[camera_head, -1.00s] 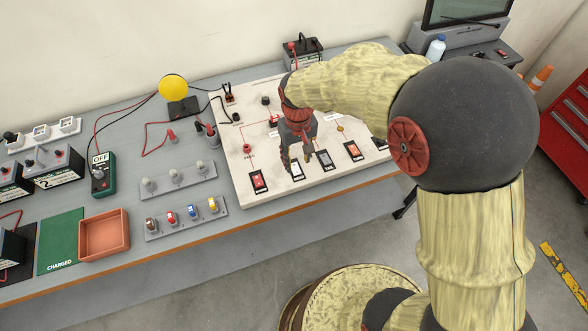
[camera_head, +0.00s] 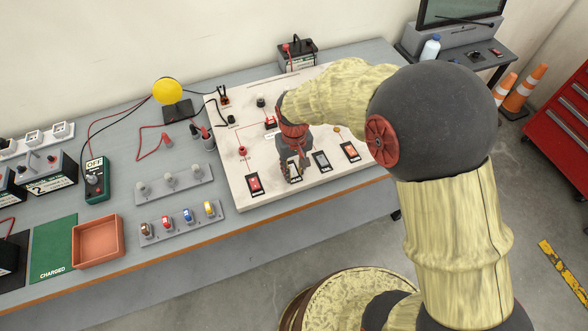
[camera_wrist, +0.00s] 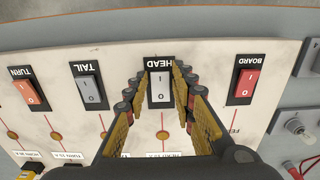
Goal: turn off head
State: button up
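The HEAD switch (camera_wrist: 160,85) is a pale rocker in a black frame marked HEAD, upside down in the wrist view. It carries I and O marks; which side is pressed I cannot tell. My gripper (camera_wrist: 160,72) is open, with one finger on each side of the rocker. Whether the fingertips touch the panel is unclear. In the head view my gripper (camera_head: 292,170) is over the HEAD switch and hides most of it.
The red BOARD switch (camera_wrist: 246,82) is beside my right finger in the wrist view. The TAIL switch (camera_wrist: 88,88) and orange TURN switch (camera_wrist: 26,90) are to the left. The white panel (camera_head: 225,150) lies on a grey bench with an orange tray (camera_head: 97,262).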

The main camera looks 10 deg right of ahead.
grip_shut()
jog(key=shift+r+p, duration=0.15)
jog(key=shift+p, duration=0.45)
jog(key=shift+w+r+g+p, duration=0.1)
jog(key=shift+w+g+p, duration=0.1)
jog(key=shift+g+p, duration=0.5)
jog(key=shift+w+a+g+h+p, duration=0.15)
jog(key=shift+g+h+p, duration=0.35)
jog(key=shift+p, duration=0.7)
jog(key=shift+o, duration=2)
grip_release()
jog(key=shift+w, duration=0.1)
jog(key=d+v, duration=0.1)
jog(key=v, duration=1)
jog(key=shift+w+a+r, duration=0.25)
jog(key=shift+a+r, duration=0.1)
jog(key=shift+a, duration=0.05)
